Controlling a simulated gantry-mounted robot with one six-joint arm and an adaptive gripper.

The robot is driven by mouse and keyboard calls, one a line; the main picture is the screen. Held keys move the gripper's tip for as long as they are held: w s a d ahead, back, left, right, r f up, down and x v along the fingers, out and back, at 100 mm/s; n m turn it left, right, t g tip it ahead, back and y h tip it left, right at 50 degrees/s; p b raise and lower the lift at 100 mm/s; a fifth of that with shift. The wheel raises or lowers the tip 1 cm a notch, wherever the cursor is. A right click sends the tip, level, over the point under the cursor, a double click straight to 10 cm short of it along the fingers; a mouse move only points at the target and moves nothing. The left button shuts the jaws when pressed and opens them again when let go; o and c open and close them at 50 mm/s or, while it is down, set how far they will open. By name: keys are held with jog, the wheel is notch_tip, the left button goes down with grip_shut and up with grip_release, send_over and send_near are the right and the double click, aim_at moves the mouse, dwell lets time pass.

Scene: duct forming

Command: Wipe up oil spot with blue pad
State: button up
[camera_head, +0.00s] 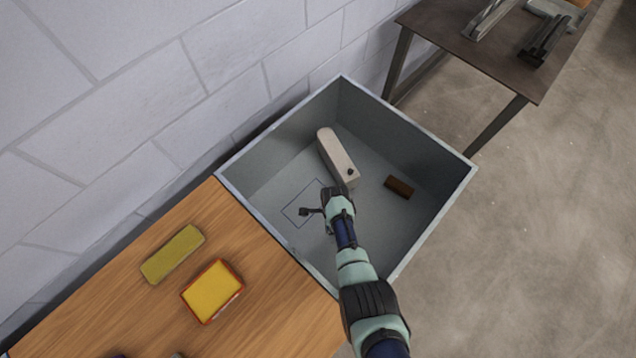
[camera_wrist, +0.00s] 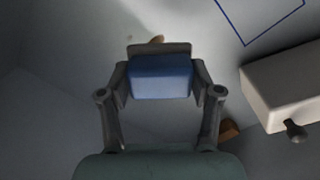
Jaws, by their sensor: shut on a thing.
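My gripper (camera_wrist: 160,85) is shut on the blue pad (camera_wrist: 160,77), with one finger on each side of it. In the head view my gripper (camera_head: 338,200) is inside the grey bin, and the pad is hidden there. A small brownish patch (camera_wrist: 157,39) shows just beyond the pad's far edge in the wrist view, partly hidden. I cannot tell whether it is the oil spot. A faint dark mark (camera_wrist: 129,39) lies to its left on the grey surface. I cannot tell whether the pad touches the surface.
The grey bin (camera_head: 448,190) has raised walls around my gripper. Inside are a long off-white block (camera_head: 336,154) with a dark knob, a brown block (camera_head: 398,187) and a blue outlined rectangle (camera_head: 294,214). A yellow-green block (camera_head: 173,254) and an orange-rimmed yellow item (camera_head: 212,290) lie on the wooden table (camera_head: 110,305).

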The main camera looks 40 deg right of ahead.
jog(key=shift+f, duration=0.25)
